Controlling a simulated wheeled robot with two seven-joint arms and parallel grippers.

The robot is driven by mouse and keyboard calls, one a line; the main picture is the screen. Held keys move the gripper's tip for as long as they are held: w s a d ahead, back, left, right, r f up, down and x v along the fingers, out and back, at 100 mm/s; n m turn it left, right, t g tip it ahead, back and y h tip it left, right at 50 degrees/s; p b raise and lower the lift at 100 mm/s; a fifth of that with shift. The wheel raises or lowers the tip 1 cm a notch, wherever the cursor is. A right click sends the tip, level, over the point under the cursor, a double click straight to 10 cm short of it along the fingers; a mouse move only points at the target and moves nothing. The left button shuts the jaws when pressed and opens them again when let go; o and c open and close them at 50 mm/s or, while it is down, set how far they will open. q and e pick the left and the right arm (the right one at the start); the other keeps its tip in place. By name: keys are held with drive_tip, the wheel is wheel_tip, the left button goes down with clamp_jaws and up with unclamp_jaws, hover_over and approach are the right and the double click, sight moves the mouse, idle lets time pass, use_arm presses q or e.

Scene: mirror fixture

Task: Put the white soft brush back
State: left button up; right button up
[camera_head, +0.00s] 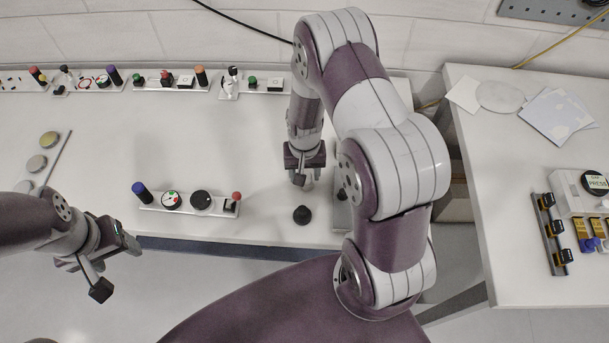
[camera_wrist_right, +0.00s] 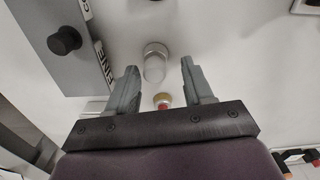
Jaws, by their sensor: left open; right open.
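A pale, whitish cylinder with a metallic collar (camera_wrist_right: 155,63) stands between and just beyond my right gripper's fingertips in the right wrist view. It may be the white soft brush, but I cannot tell for sure. My right gripper (camera_wrist_right: 157,78) is open, with no contact visible on the cylinder. In the head view my right gripper (camera_head: 304,172) points down over the white table, largely hiding what is under it. My left gripper (camera_head: 115,266) is open and empty at the lower left, off the table's front edge.
A grey panel with a black knob (camera_wrist_right: 64,40) lies beside the right gripper. Racks (camera_head: 180,82) line the back.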

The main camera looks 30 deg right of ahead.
wheel_tip(320, 180, up, 10)
drive_tip(key=s+a+r+n+t, duration=0.1)
drive_tip(key=s+a+r+n, duration=0.4)
drive_tip(key=s+r, duration=0.2)
drive_tip(key=shift+s+a+r+b, duration=0.15)
drive_tip(key=shift+s+r+b, duration=0.15)
drive_tip(key=shift+s, duration=0.65)
